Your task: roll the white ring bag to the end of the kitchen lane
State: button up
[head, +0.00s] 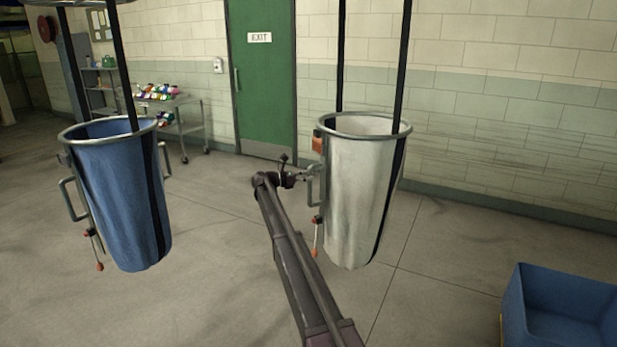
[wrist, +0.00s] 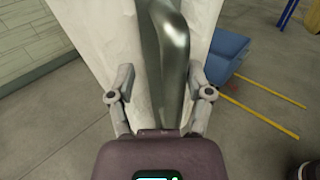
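The white ring bag (head: 360,200) hangs upright from black straps, with a metal ring around its mouth. A grey metal handle stands out from its left side; the handle (wrist: 170,50) shows large in the wrist view. My gripper (head: 307,173) is at that side of the bag, close to the handle. In the wrist view my gripper (wrist: 163,85) has its two fingers spread wide, one on each side of the handle, with gaps to it. Whether the handle lies fully between the fingertips or just beyond them I cannot tell.
A blue ring bag (head: 122,200) hangs at the left. A blue bin (head: 560,305) stands on the floor at the lower right. A green exit door (head: 262,80) and a cart (head: 180,115) are behind. Floor between the bags is clear.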

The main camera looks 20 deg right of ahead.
jog(key=a, duration=1.1)
jog(key=shift+a, duration=0.35)
dwell(0.6)
jog(key=s+d+f+m+y+p, duration=0.1)
jog(key=s+d+f+m+y, duration=0.2)
jog(key=s, duration=0.6)
jog(key=s+f+m+y, duration=0.2)
jog(key=s+f+y, duration=0.15)
jog(key=s, duration=0.65)
jog(key=s+d+f+m+y+p, duration=0.1)
jog(key=s+d+f+m+y, duration=0.2)
jog(key=s, duration=0.6)
jog(key=s+a+f+m+y, duration=0.2)
jog(key=s+a+m, duration=0.1)
jog(key=s, duration=0.6)
jog(key=s+a+f+m+y+p, duration=0.1)
jog(key=s+a+f+m+y, duration=0.1)
jog(key=s, duration=0.7)
jog(key=s+a+f+m+y, duration=0.1)
jog(key=s+a+m+y, duration=0.3)
jog(key=s, duration=0.6)
jog(key=shift+f+m, duration=0.4)
jog(key=shift+m, duration=0.1)
